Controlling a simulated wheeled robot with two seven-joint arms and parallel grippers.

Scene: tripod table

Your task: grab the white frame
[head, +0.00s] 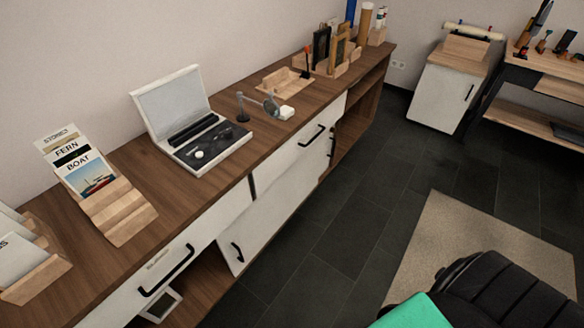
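A small white frame (161,306) with a grey-green inside leans tilted in the open compartment under the left drawer of the long sideboard (215,208). It is close to the bottom edge of the head view. The drawer front and its black handle are just above it. Neither of my grippers is in view.
On the sideboard top are a bookstand with booklets (90,178), an open white case (190,120), a wooden tray (284,82) and darker frames in a holder (330,50). The dark floor (345,225) in front is clear. A black ribbed object (500,290) occupies the lower right.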

